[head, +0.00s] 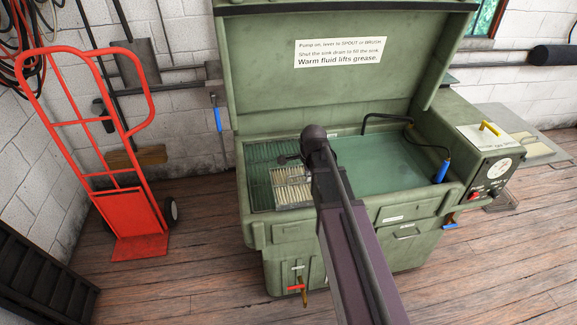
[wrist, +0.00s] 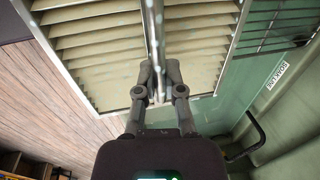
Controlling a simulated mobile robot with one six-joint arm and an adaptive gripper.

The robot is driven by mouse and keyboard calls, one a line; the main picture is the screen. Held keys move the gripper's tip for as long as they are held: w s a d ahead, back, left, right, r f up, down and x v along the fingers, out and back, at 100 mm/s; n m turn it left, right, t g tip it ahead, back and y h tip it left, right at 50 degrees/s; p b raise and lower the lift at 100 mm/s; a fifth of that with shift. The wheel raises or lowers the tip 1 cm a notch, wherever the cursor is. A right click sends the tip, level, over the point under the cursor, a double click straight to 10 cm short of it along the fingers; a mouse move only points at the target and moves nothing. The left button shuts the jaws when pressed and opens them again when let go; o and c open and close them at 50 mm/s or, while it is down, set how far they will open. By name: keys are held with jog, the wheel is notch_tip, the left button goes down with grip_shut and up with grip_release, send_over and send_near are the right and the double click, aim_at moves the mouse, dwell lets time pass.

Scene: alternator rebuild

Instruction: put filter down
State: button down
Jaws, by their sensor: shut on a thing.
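The filter (head: 291,188) is a pleated cream panel in a metal frame. In the head view it is over the left, slatted part of the green parts washer's sink, left of my arm. It fills much of the upper wrist view (wrist: 85,45). My gripper (wrist: 158,82) is shut on the thin metal bar across the filter's middle. In the head view my arm hides part of the gripper and the filter's right side. I cannot tell whether the filter touches the rack (head: 258,158) below it.
The washer's sink (head: 385,170) holds greenish fluid right of my arm, with a black hose and a blue-handled brush (head: 441,171). The raised lid (head: 335,85) stands behind. A control box (head: 490,165) is at right. A red hand truck (head: 125,190) stands left on the wood floor.

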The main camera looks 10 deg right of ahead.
jog(key=w+a, duration=0.1)
jog(key=w, duration=0.2)
jog(key=w+a, duration=0.1)
jog(key=w, duration=0.2)
jog(key=w+a+f+b, duration=0.1)
jog(key=w, duration=0.3)
jog(key=shift+w+a, duration=0.1)
jog(key=shift+a, duration=0.2)
jog(key=shift+w, duration=0.1)
jog(key=shift+w+a, duration=0.1)
jog(key=shift+w, duration=0.1)
jog(key=shift+w+a+f+b, duration=0.15)
jog(key=shift+w+f+b, duration=0.2)
jog(key=shift+f+b, duration=1.45)
jog(key=shift+f, duration=0.05)
jog(key=shift+f, duration=0.2)
jog(key=c, duration=0.8)
grip_release()
jog(key=shift+r, duration=0.1)
jog(key=shift+o, duration=0.2)
jog(key=shift+r, duration=0.15)
